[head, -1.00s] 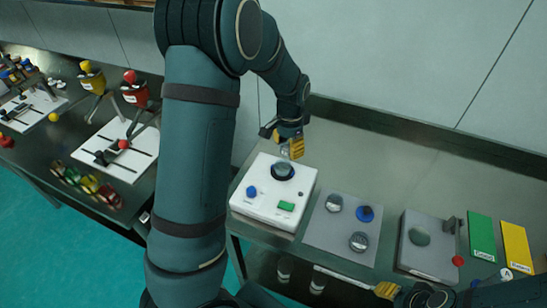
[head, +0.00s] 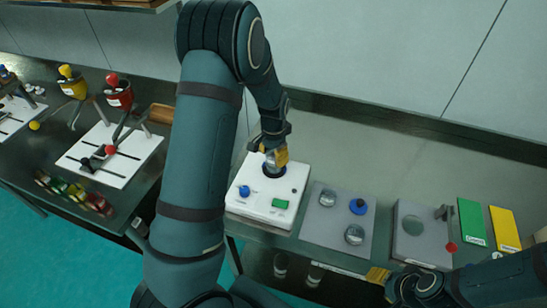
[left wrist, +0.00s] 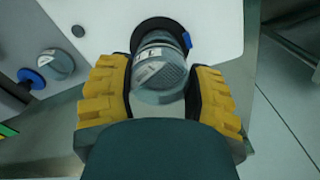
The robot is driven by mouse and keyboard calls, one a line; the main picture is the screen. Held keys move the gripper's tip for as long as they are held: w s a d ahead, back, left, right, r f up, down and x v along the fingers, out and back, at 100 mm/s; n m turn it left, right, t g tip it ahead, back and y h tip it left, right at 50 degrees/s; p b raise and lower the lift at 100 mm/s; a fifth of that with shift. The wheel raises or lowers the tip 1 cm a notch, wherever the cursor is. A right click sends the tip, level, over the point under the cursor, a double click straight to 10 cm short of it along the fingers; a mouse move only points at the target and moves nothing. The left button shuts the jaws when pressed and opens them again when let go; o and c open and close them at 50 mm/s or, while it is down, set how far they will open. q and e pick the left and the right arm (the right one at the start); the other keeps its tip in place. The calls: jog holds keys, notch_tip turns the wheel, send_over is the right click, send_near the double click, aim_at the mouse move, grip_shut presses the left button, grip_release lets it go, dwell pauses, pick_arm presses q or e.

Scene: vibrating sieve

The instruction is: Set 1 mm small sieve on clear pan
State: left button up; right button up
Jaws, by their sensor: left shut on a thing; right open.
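My left gripper (head: 276,158) is shut on a small clear cylindrical sieve with a mesh face; it also shows between the yellow finger pads in the left wrist view (left wrist: 160,78). The sieve is right at the dark round seat (left wrist: 165,28) of the white shaker (head: 240,210). I cannot tell whether it touches what lies below. The clear pan is not clearly distinguishable; the sieve and fingers cover the seat's middle. My right gripper (head: 378,276) is open and empty at the front edge of the table.
The shaker has a blue knob (head: 244,191) and a green button (head: 279,204). A grey mat (head: 325,225) beside it bears round parts (head: 354,235) and a blue-rimmed part (head: 358,206). Further right are a grey plate (head: 415,255), green (head: 472,222) and yellow panels (head: 505,229).

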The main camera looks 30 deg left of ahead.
pick_arm(q)
jog(key=shift+w+f, duration=0.1)
jog(key=shift+f, duration=0.8)
jog(key=shift+r, duration=0.1)
jog(key=o, duration=1.1)
jog(key=shift+r, duration=0.25)
notch_tip(320, 180, up, 12)
jog(key=shift+f, duration=0.25)
